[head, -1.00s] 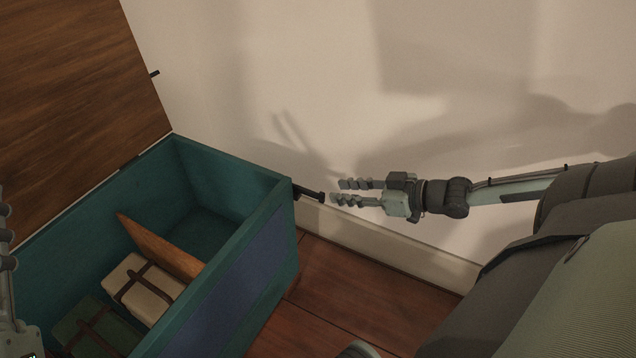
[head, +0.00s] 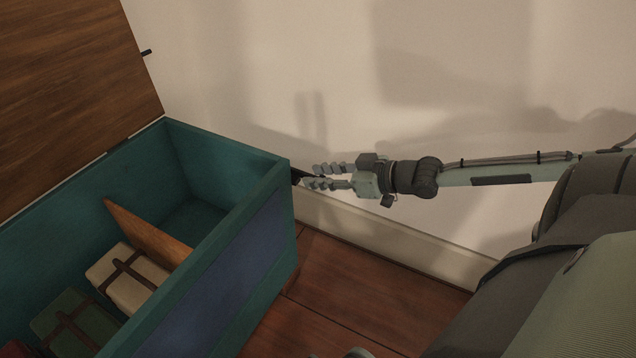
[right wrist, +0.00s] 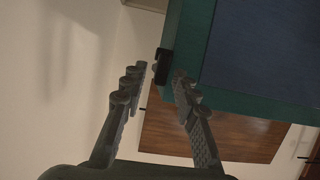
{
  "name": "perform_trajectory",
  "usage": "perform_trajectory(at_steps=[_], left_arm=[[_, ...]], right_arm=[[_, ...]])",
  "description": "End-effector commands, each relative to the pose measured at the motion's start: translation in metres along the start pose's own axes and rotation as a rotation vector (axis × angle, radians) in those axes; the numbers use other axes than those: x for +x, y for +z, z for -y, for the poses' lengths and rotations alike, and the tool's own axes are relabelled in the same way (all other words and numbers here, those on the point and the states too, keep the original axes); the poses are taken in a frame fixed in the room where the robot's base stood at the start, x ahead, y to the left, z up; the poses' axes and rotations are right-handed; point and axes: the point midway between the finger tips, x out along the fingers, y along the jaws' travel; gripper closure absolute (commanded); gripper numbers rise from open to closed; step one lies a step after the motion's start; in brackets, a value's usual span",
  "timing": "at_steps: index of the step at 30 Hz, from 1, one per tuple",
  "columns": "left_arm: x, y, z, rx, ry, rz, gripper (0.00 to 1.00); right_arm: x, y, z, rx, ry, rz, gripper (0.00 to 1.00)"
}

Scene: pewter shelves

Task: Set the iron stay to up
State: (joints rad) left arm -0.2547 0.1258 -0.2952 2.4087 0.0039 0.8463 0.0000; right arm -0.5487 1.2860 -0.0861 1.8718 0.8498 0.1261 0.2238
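The iron stay (head: 297,177) is a short dark bar at the right end of the teal chest (head: 232,240). It sticks out from near the chest's top corner, low beside the wall, and is partly hidden by my fingers. My right gripper (head: 316,176) is open at the stay's outer end. In the right wrist view the black stay (right wrist: 163,67) appears between the two spread fingertips (right wrist: 158,80), with a gap at least on the left side. Whether a finger touches it I cannot tell. My left gripper is out of view.
The chest's wooden lid (head: 70,90) stands open, with a small dark peg (head: 147,52) on its edge. A wooden divider (head: 148,235) and strapped cream (head: 128,275) and green (head: 70,318) bundles are inside. The wall is close behind; wooden floor (head: 355,285) is clear in front.

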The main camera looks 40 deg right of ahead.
Motion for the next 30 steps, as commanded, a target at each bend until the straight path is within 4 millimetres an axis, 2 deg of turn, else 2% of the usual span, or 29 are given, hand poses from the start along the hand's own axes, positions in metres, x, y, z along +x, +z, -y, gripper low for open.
perform_trajectory(at_steps=[3,12,20,30], left_arm=[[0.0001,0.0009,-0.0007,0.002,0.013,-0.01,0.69],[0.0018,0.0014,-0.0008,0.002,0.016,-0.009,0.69],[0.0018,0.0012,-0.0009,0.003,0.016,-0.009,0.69],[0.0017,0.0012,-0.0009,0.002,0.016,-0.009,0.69]], right_arm=[[0.0058,-0.0001,-0.0001,0.0,0.0,-0.001,0.71],[0.0064,-0.0006,0.0001,0.001,0.0,0.001,0.71],[0.0063,-0.0004,0.0001,0.0,0.0,0.001,1.0],[0.0063,-0.0001,0.0009,0.001,-0.001,0.001,1.0]])
